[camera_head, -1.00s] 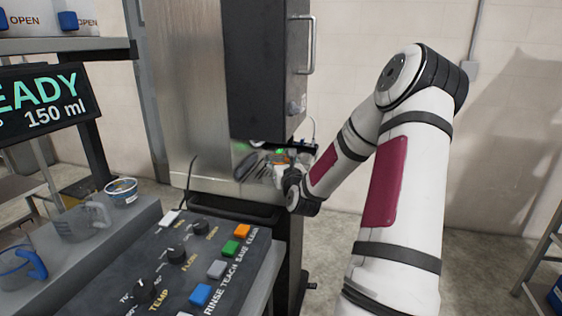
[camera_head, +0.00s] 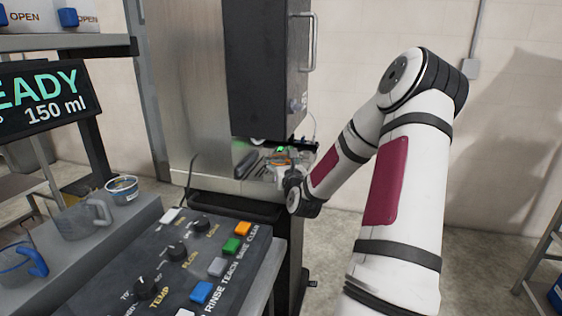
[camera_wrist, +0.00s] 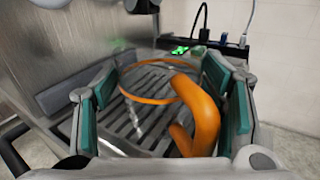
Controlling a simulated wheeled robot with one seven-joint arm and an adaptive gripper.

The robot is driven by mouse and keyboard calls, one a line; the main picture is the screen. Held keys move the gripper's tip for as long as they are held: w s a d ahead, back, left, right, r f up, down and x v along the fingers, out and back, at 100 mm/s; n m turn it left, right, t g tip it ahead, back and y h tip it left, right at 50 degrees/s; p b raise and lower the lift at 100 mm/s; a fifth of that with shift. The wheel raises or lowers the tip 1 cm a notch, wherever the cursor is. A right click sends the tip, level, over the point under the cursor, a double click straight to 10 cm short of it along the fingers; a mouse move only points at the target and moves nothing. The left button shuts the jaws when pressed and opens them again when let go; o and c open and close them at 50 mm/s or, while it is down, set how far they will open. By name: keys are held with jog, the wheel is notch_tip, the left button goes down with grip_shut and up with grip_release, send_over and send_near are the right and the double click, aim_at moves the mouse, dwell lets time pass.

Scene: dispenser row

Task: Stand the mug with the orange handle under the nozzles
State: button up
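The mug with the orange handle (camera_wrist: 203,112) is clear glass with an orange rim. In the wrist view it sits between the teal pads of my gripper (camera_wrist: 160,88), which come up against both sides of it. The handle points toward the wrist camera and right. The mug looks upright over a slatted drip tray (camera_wrist: 150,75); I cannot tell whether its base touches the slats. In the head view my gripper (camera_head: 280,170) is small and partly hidden by my arm, under the dark dispenser cabinet (camera_head: 268,75). The nozzles are not clear in either view.
A control panel (camera_head: 150,270) with knobs and coloured buttons is in front. A grey ledge on the left holds a grey mug (camera_head: 82,218), a blue-handled mug (camera_head: 20,265) and a small tub (camera_head: 122,188). A steel panel (camera_head: 185,100) stands beside the cabinet.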

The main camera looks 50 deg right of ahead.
jog(key=shift+o, duration=0.4)
jog(key=v, duration=1.2)
